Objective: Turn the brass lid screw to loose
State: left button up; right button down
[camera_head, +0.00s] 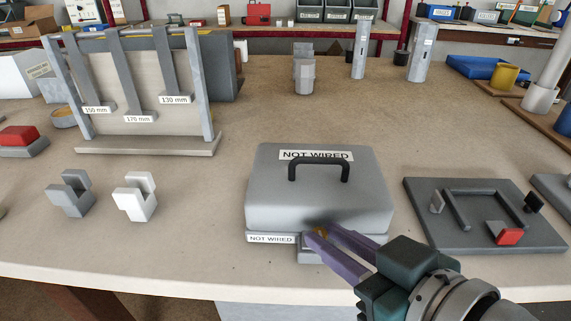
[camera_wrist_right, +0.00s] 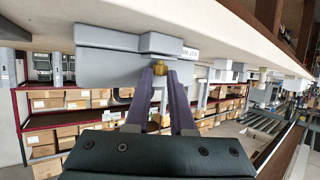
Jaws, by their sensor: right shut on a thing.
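The grey box (camera_head: 320,195) stands near the table's front edge, with a black handle on its lid and "NOT WIRED" labels on lid and base. The brass lid screw (camera_head: 321,232) is at its front, mostly hidden by my right gripper's fingers. My right gripper (camera_head: 318,234) reaches in from the lower right, and its purple fingers are shut on the screw. In the right wrist view the brass screw (camera_wrist_right: 160,68) shows between the two fingertips (camera_wrist_right: 160,72), against the box. The screw's turn position cannot be read. My left gripper is not in view.
A grey plate with a handle and red block (camera_head: 485,215) lies right of the box. Two small notched blocks (camera_head: 135,195) stand to the left. A rack (camera_head: 140,90) with labelled strips stands behind them. The table middle behind the box is clear.

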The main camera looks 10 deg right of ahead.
dwell(0.3)
jog(key=c, duration=0.8)
grip_release()
jog(key=shift+o, duration=0.2)
